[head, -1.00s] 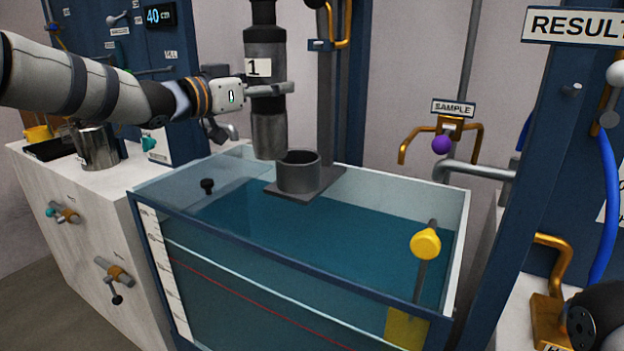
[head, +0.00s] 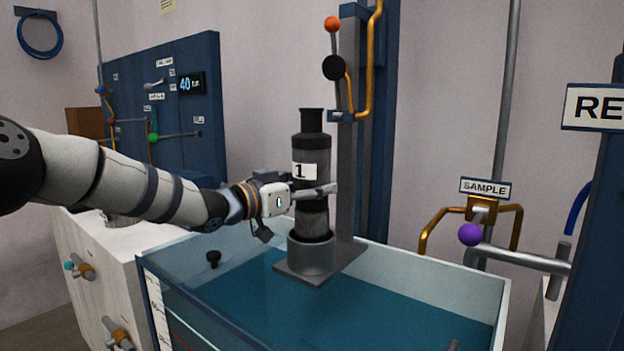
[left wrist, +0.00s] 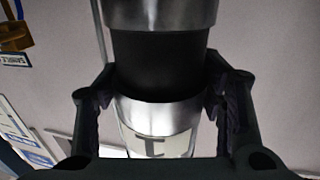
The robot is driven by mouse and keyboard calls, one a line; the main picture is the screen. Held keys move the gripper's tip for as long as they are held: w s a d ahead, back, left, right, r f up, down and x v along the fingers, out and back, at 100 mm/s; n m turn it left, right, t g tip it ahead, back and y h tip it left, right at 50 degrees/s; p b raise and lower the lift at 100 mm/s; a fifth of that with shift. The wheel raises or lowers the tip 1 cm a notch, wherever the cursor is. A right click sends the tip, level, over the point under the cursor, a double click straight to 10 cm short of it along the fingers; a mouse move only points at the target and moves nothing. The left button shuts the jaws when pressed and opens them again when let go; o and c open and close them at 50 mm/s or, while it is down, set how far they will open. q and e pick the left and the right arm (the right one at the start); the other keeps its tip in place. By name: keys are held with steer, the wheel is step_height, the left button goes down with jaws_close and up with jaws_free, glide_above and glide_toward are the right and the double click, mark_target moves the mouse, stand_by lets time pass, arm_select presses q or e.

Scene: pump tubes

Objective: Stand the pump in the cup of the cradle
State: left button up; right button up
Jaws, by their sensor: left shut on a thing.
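The pump (head: 312,158) is a dark upright cylinder with a black top and a label marked 1. Its lower end stands inside the grey cup (head: 311,257) of the cradle (head: 347,150), a tall grey column with a flat plate at its foot. My left gripper (head: 315,193) is shut around the pump's lower body, just above the cup. In the left wrist view the fingers (left wrist: 160,105) close on both sides of the pump (left wrist: 160,65). The pump's bottom is hidden by the cup wall. My right gripper is not in view.
A glass-walled tank (head: 400,300) of blue-green water lies below the cradle. A white cabinet (head: 90,255) stands at the left. The SAMPLE fitting (head: 487,206) with a purple ball and brass pipes is at the right. A blue post (head: 590,230) rises at the far right.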

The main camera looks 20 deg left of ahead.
mark_target(311, 201)
arm_select(q)
steer(key=shift+f, duration=1.1)
steer(key=o, duration=2)
steer(key=shift+s+f, duration=0.15)
steer(key=shift+f, duration=0.25)
steer(key=shift+f, duration=0.1)
